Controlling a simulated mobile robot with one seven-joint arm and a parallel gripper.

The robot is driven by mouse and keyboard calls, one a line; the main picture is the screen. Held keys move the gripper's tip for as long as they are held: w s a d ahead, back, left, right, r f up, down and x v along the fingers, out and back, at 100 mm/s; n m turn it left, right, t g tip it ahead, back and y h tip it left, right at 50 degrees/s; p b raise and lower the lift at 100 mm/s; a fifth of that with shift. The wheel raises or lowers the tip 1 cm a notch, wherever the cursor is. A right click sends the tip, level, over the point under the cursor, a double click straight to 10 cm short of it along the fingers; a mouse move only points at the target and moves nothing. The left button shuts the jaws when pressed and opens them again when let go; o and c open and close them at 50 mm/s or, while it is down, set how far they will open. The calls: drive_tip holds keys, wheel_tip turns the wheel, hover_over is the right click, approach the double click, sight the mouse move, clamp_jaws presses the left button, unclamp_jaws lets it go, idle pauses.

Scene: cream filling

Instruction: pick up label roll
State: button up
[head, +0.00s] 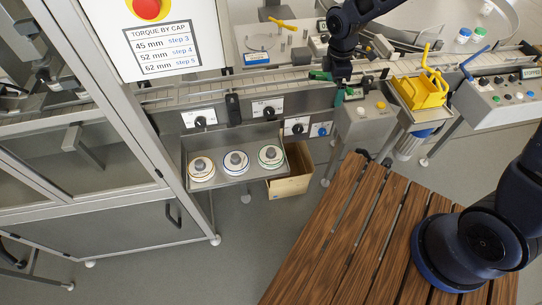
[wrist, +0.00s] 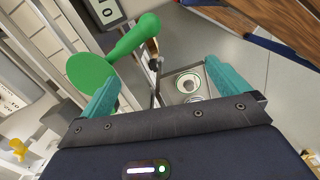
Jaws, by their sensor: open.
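Three round white discs with coloured rims lie in a grey tray (head: 222,180) below the conveyor: orange-rimmed (head: 202,168), blue-rimmed (head: 236,162) and green-rimmed (head: 271,156). I cannot tell for sure whether any of them is the label roll. My gripper (head: 341,92) is beside the conveyor, above and to the right of the tray. In the wrist view, its teal fingers (wrist: 162,85) are wide apart with nothing held. The green-rimmed disc (wrist: 188,83) shows far beyond the fingers, nearer the right one. A green paddle-shaped handle (wrist: 92,70) shows beyond the left finger.
A cardboard box (head: 292,170) sits beside the tray. A slatted wooden table (head: 345,235) is in front. A glass-fronted cabinet (head: 80,150) is at left. Grey floor is clear below the tray.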

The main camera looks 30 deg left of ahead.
sight(271, 150)
drive_tip(key=s+a+f+n, duration=0.3)
drive_tip(key=s+a+f, duration=0.1)
drive_tip(key=s+f, duration=0.1)
drive_tip(key=s+a+f+n, duration=0.2)
drive_tip(key=s+a+f, duration=0.2)
drive_tip(key=s+f, duration=0.1)
drive_tip(key=s+a+f+n, duration=0.3)
drive_tip(key=s+a+f, duration=0.1)
drive_tip(key=s+f, duration=0.2)
drive_tip(key=shift+s+a+n, duration=0.25)
drive_tip(key=shift+s+n, duration=0.05)
drive_tip(key=shift+s, duration=0.2)
wheel_tip(271, 150, down, 5)
drive_tip(key=shift+r, duration=0.2)
drive_tip(key=shift+w+d+f, duration=0.1)
drive_tip(key=shift+w+f, duration=0.05)
drive_tip(key=shift+f, duration=1.4)
drive_tip(key=shift+w+f, duration=0.15)
drive_tip(key=shift+f, duration=1.35)
drive_tip(key=c, duration=0.8)
